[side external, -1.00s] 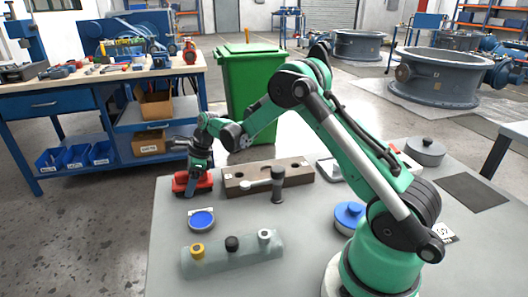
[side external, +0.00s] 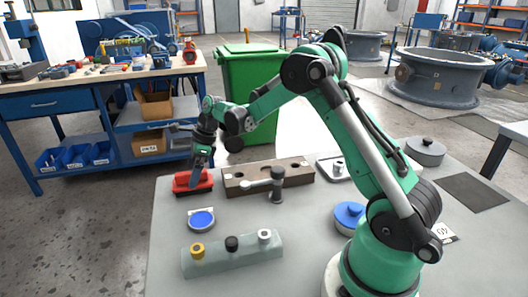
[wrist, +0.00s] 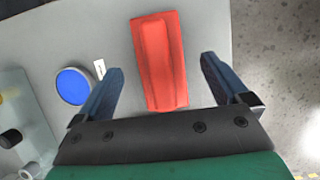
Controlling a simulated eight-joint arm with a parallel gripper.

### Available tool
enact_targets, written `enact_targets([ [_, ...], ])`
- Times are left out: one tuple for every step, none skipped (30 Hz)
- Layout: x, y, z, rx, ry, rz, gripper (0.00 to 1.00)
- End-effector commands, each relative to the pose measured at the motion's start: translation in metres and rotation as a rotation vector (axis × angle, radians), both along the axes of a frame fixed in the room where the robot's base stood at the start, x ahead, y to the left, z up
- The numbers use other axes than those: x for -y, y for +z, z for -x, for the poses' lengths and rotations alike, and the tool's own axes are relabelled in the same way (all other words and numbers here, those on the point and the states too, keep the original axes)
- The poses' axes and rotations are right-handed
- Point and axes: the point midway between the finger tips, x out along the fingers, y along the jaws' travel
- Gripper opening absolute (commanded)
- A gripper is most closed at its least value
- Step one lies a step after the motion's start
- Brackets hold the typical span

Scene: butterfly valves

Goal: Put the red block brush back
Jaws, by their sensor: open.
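The red block brush (side external: 193,182) lies on the grey table near its far left corner. In the wrist view the brush (wrist: 160,62) runs lengthwise between and ahead of my fingers, with grey table showing on both sides of it. My gripper (side external: 196,174) is above the brush in the side view, with its fingers pointing down. In the wrist view my gripper (wrist: 162,82) is open and empty, its two blue fingers apart. The side view does not clearly show the height of the fingertips over the brush.
A brown wooden block with holes (side external: 240,184) stands right of the brush. A blue-topped round dish (side external: 201,220) lies in front of it. A translucent holder (side external: 222,262) with several knobs is nearer. A blue-lidded tin (side external: 349,214) sits beside my base. The table edge is close by the brush.

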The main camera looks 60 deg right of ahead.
Motion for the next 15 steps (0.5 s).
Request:
enact_targets([
  [0.004,0.011,0.003,0.000,-0.003,0.000,0.94],
  [0.005,0.018,0.005,0.000,-0.003,0.000,0.94],
  [0.008,0.026,0.008,0.000,-0.003,0.000,0.94],
  [0.010,0.032,0.010,0.000,-0.002,0.000,0.94],
  [0.012,0.038,0.011,0.000,-0.002,0.000,0.94],
  [0.014,0.046,0.014,-0.001,-0.002,-0.001,0.94],
  [0.015,0.051,0.015,-0.001,-0.003,-0.001,0.94],
  [0.017,0.056,0.017,-0.001,-0.003,-0.001,0.94],
  [0.018,0.061,0.018,-0.001,-0.002,-0.001,0.94],
  [0.019,0.065,0.019,0.000,-0.001,0.000,0.94],
  [0.020,0.068,0.020,-0.001,-0.001,-0.001,0.94],
  [0.021,0.071,0.021,-0.002,-0.001,0.000,0.94],
  [0.021,0.074,0.022,0.000,0.002,0.001,0.94],
  [0.021,0.076,0.023,0.003,0.009,0.004,0.94],
  [0.020,0.079,0.024,0.011,0.030,0.015,0.94],
])
